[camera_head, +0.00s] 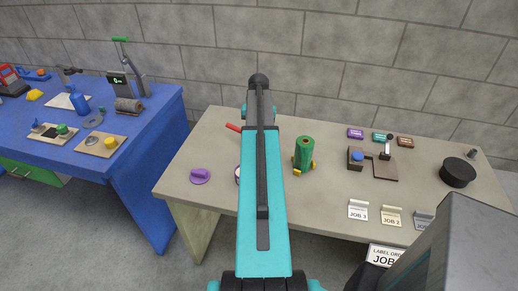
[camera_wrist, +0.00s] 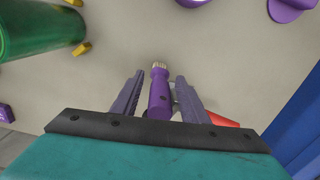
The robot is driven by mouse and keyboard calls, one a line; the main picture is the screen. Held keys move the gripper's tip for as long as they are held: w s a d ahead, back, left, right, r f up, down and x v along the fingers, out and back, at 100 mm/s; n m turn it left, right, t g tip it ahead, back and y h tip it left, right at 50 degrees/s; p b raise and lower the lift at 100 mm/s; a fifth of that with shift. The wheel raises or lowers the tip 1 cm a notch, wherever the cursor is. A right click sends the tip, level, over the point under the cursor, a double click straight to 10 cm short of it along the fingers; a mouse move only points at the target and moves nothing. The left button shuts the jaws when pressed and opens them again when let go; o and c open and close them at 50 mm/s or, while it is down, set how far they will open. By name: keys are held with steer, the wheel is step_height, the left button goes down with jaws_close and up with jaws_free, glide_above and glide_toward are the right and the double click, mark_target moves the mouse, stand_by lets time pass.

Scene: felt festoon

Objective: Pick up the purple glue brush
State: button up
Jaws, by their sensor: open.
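The purple glue brush (camera_wrist: 159,98) shows in the wrist view, with a thick purple handle and a pale bristle tip pointing away from my palm. My gripper (camera_wrist: 159,78) is open, with one dark finger on each side of the brush. Narrow gaps show between the fingers and the handle. The handle's rear end runs down to my gripper's dark front edge. I cannot tell how high the fingers are above the table. In the head view my teal arm hides the brush and the fingers.
A green cylinder (camera_head: 304,152) with yellow feet stands right of my arm; it also shows in the wrist view (camera_wrist: 40,28). A red object (camera_wrist: 222,121) lies beside the right finger. A purple disc (camera_head: 200,176) lies on the beige table (camera_head: 215,150). A blue bench (camera_head: 150,160) stands left.

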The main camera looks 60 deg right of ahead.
stand_by(0.5)
jaws_close()
steer(key=shift+r, duration=0.15)
steer(key=shift+r+b, duration=1.3)
steer(key=shift+r, duration=3.6)
